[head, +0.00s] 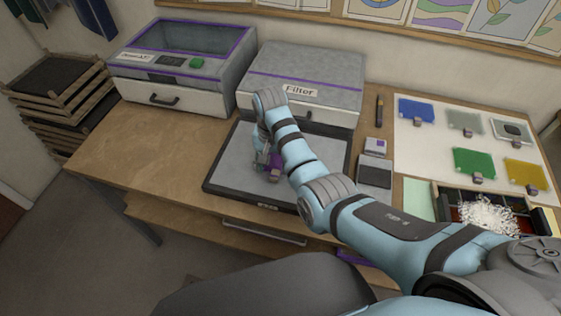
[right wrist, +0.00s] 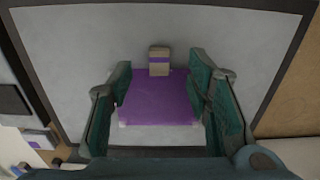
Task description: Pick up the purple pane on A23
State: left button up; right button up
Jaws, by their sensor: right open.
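The purple pane (right wrist: 158,98) lies on the grey surface of a dark-framed tray (right wrist: 262,70). A small beige block with a purple band (right wrist: 159,60) sits at the pane's far edge. In the head view, a bit of the purple pane (head: 276,161) shows beside my right gripper (head: 268,163), on the same tray (head: 228,165); the arm hides part of it. In the right wrist view my right gripper (right wrist: 160,112) is open, its fingers on either side of the pane. My left gripper is not in view. I cannot read an A23 label.
A grey box labelled Filter (head: 310,65) stands behind the tray. A grey machine with purple trim (head: 185,60) stands at the back left. Colored panes, including a blue one (head: 416,110), lie on a white sheet at right. The wooden table (head: 150,150) is clear at left.

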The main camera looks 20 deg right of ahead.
aim_at(273, 177)
jog(key=f, duration=0.6)
jog(key=shift+w+f+b, duration=0.1)
jog(key=shift+w+b, duration=0.15)
jog(key=shift+b, duration=0.1)
jog(key=shift+s, duration=0.15)
jog(key=shift+s+r, duration=0.1)
jog(key=shift+r, duration=0.1)
jog(key=shift+c, duration=2.6)
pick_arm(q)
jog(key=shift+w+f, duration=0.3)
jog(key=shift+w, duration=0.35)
pick_arm(e)
grip_shut()
